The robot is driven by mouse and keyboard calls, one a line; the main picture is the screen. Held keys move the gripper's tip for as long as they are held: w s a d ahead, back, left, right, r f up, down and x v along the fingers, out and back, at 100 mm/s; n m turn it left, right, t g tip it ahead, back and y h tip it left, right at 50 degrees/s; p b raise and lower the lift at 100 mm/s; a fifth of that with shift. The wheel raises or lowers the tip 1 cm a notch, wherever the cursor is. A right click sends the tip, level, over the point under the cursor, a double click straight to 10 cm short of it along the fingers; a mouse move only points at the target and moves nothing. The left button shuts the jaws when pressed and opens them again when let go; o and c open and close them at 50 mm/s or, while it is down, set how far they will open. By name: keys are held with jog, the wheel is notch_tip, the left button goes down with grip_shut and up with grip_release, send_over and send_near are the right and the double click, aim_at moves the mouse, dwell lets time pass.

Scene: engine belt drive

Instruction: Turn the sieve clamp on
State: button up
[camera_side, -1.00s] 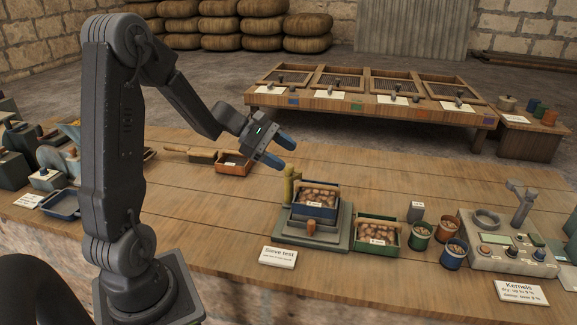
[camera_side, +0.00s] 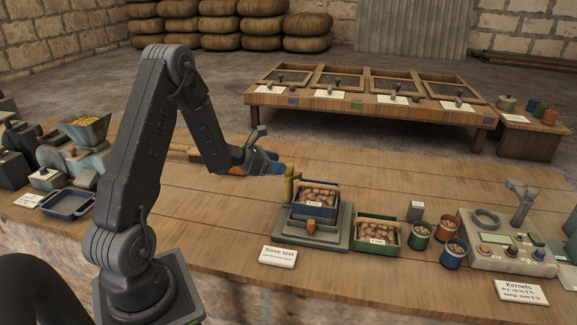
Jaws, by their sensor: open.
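The sieve test stand has a grey stepped base (camera_side: 335,238) on the bench. A blue-rimmed box of brown kernels (camera_side: 317,198) sits on it. A yellow upright piece (camera_side: 291,188), which looks like the sieve clamp, stands at the left of the box; its setting cannot be told. A small orange-brown knob (camera_side: 311,226) is at the front of the stand. My gripper (camera_side: 281,167) is open, its blue fingers pointing right, close to the top left of the yellow piece. The fingers overlap its top in this view, so I cannot tell whether they touch.
A green box of kernels (camera_side: 377,232) stands just right of the stand, then several small cups and a grey meter (camera_side: 505,245). A "Sieve test" card (camera_side: 278,257) lies in front. A blue tray (camera_side: 68,204) is at the left. The bench behind the stand is clear.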

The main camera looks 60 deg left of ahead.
aim_at(289, 164)
jog(key=shift+x, duration=2.35)
jog(key=c, duration=0.9)
jog(key=shift+c, duration=0.2)
jog(key=m+g+h, duration=0.1)
jog(key=m+h, duration=0.1)
jog(key=m+g+h, duration=0.1)
jog(key=m+h, duration=0.1)
jog(key=h, duration=0.1)
jog(key=shift+a+m, duration=0.15)
jog(key=shift+m, duration=0.25)
jog(key=m+g+h, duration=0.4)
jog(key=m, duration=0.1)
jog(key=shift+g, duration=0.4)
jog(key=shift+m+h, duration=0.3)
jog(key=shift+m, duration=0.1)
